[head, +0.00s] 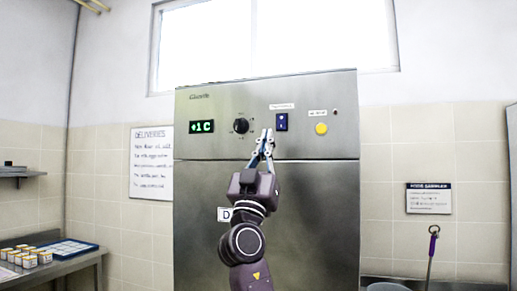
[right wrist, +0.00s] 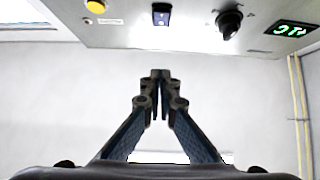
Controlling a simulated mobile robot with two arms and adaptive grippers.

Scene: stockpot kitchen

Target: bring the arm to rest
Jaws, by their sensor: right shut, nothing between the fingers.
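My right gripper (head: 267,136) is raised in front of the steel cabinet (head: 200,190), its fingertips pointing up near the lower edge of the control panel (head: 220,140). Its fingers are together with nothing between them. In the right wrist view the shut fingertips (right wrist: 161,76) show below the panel (right wrist: 200,38), apart from it in the picture. The panel carries a green display (head: 201,127), a black knob (head: 241,126), a dark blue switch (head: 281,122) and a yellow button (head: 321,128). My left gripper is not in view.
A metal counter (head: 75,265) at the left holds several small jars (head: 30,258) and a blue tray (head: 65,249). A wall shelf (head: 20,173) is above it. At the lower right are a round vessel (head: 388,287) and a purple-handled tool (head: 432,250).

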